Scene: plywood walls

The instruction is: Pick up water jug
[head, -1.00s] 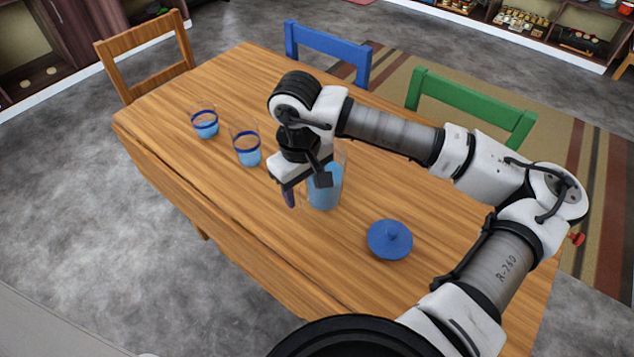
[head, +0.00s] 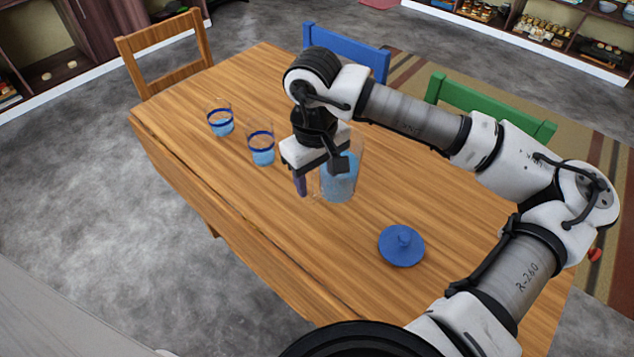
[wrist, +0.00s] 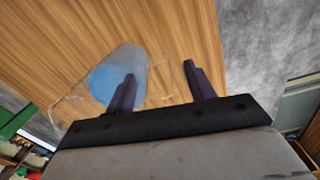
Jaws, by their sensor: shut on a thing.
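The water jug (head: 340,182) is a clear pitcher with light blue water, upright over the wooden table in the head view. It also shows in the wrist view (wrist: 103,82), left of and behind one finger. My gripper (head: 313,185) points down at the jug's left side, its fingers dark purple. In the wrist view my gripper (wrist: 158,72) has its fingers apart, with a clear part of the jug, seemingly its handle, between them. It is shut on the jug there. Part of the jug's top is hidden by my gripper. Any gap under the jug is hard to see.
Two blue-banded glasses (head: 220,120) (head: 261,146) with blue water stand to the left. Wooden, blue (head: 345,52) and green (head: 490,108) chairs stand around the table.

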